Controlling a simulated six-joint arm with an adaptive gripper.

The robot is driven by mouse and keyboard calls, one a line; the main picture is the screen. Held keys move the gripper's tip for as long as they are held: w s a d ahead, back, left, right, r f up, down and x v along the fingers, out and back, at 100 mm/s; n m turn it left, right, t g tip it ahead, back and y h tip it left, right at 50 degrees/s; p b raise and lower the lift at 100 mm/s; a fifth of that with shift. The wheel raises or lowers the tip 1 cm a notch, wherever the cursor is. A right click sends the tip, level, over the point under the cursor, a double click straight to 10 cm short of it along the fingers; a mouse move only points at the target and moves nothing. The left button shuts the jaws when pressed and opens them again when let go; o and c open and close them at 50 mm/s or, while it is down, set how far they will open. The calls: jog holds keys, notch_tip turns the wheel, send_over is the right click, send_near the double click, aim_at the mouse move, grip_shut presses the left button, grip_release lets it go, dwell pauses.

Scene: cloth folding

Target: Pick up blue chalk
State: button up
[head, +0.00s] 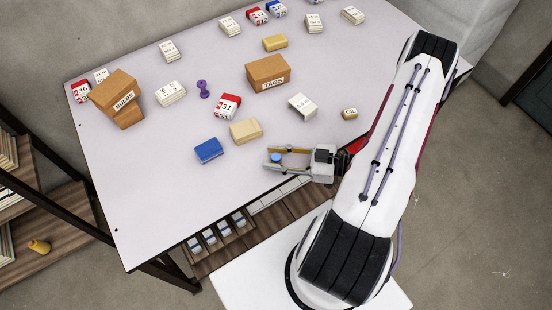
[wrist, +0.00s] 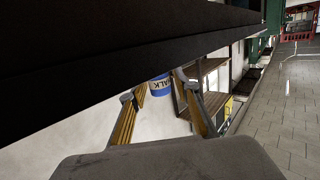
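The blue chalk shows in the head view as a small round blue top (head: 277,158) near the front edge of the table. In the wrist view the open fingers (wrist: 160,92) frame the chalk, with gaps hard to judge. I cannot tell whether either finger touches it.
A blue block (head: 209,151) and a tan block (head: 246,131) lie left of my gripper. A "TAGS" box (head: 268,73), a "BOLDS" box (head: 115,92), a purple dumbbell shape (head: 203,88) and several cards stand farther back. The table's left front (head: 150,205) is clear.

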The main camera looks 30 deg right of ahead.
aim_at(276, 156)
grip_shut()
jog(key=shift+r, duration=0.15)
jog(key=shift+r, duration=4.85)
